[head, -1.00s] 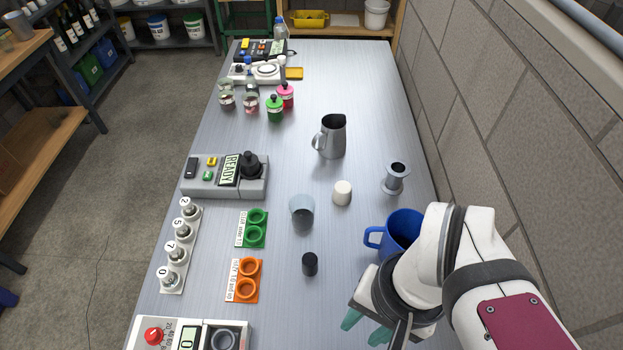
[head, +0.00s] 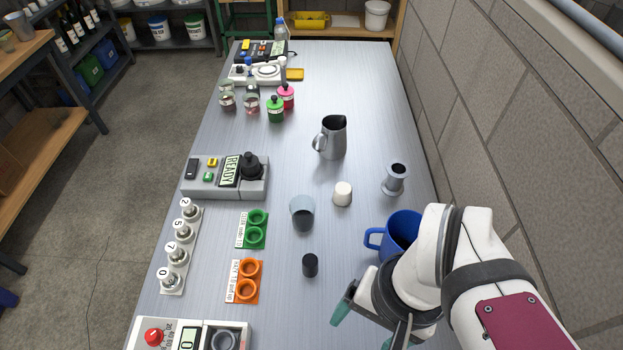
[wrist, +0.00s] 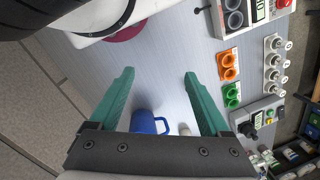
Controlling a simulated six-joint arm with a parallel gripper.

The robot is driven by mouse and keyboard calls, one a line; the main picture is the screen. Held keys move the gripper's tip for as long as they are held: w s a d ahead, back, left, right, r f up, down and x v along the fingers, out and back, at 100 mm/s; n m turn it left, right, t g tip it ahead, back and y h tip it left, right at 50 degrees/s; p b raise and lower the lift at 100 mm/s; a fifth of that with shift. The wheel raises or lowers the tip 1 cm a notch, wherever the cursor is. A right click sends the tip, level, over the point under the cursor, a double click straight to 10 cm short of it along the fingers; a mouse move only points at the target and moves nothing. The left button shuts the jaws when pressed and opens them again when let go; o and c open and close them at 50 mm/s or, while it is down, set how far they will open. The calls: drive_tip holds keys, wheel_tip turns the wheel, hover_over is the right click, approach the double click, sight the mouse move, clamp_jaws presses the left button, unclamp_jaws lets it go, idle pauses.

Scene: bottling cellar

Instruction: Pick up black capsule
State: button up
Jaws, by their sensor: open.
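The black capsule (head: 310,265), a small dark cylinder, stands upright on the metal table in the head view, right of the orange ring holder. I cannot make it out in the wrist view. My gripper (head: 368,328) is at the bottom of the head view, right of the capsule and nearer the camera, apart from it. Its two teal fingers are spread wide in the wrist view (wrist: 158,73), with nothing between the tips but bare table.
A blue mug (head: 404,228) stands close behind my gripper. The table right around the capsule is clear.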

wheel_tip(320, 180, down, 3)
drive_tip(key=s+d+n+g+h, duration=0.1)
drive_tip(key=d+n+g+h, duration=0.1)
drive_tip(key=n+h, duration=0.25)
drive_tip(key=n+t+h, duration=0.2)
drive_tip(key=n+t, duration=1.3)
drive_tip(key=n, duration=1.8)
approach(313, 256)
drive_tip(key=shift+y, duration=0.25)
drive_tip(key=x, duration=1.2)
drive_tip(key=shift+f, duration=0.35)
drive_tip(key=c, duration=0.8)
